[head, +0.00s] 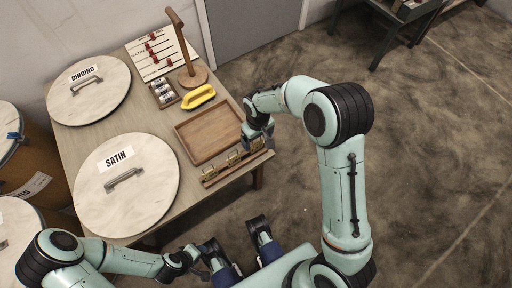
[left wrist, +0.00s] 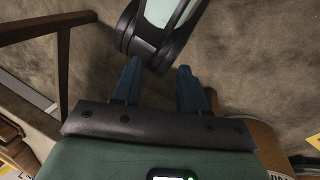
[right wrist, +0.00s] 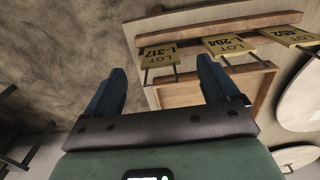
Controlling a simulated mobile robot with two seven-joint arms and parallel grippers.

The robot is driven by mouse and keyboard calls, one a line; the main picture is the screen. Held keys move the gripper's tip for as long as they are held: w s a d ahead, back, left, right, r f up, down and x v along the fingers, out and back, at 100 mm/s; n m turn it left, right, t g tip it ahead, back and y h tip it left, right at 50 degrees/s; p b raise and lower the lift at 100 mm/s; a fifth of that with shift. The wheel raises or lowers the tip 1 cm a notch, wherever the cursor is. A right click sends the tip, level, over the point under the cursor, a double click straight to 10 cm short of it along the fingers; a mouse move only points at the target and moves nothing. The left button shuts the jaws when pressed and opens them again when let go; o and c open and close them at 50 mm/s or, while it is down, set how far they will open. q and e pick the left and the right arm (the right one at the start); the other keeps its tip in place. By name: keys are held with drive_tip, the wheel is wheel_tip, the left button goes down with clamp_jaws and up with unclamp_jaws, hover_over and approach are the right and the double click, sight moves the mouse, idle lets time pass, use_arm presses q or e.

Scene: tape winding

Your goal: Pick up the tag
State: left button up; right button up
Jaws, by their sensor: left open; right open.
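Three yellow-brown lot tags lie along a wooden rack (head: 228,168) at the table's front right edge. In the right wrist view they are LOT L-317 (right wrist: 168,54), LOT 204 (right wrist: 227,45) and one ending in 452 (right wrist: 289,36). My right gripper (head: 262,140) is above the rack's right end. In its wrist view the open, empty fingers (right wrist: 162,80) point towards the rack, with L-317 between their lines, apart from them. My left gripper (left wrist: 158,85) is open and empty, away from the tags, low near the table's front.
A wooden tray (head: 211,132) lies behind the rack. A yellow tape-like piece (head: 198,97), a small box of spools (head: 163,93), a wooden stand (head: 187,55) and a pegged board (head: 153,52) are farther back. Round lids marked SATIN (head: 130,205) and BINDING (head: 88,100) cover the left.

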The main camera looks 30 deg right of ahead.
sight(257, 144)
drive_tip(key=f, duration=0.2)
drive_tip(key=f+b, duration=0.1)
drive_tip(key=f, duration=0.3)
drive_tip(key=shift+w+b, duration=0.35)
drive_tip(key=shift+w, duration=0.05)
use_arm(q)
drive_tip(key=w+f, duration=0.1)
drive_tip(key=w+a+f, duration=0.1)
drive_tip(key=shift+w+a+t, duration=0.1)
drive_tip(key=shift+w+t, duration=0.3)
use_arm(e)
drive_tip(key=c, duration=1.1)
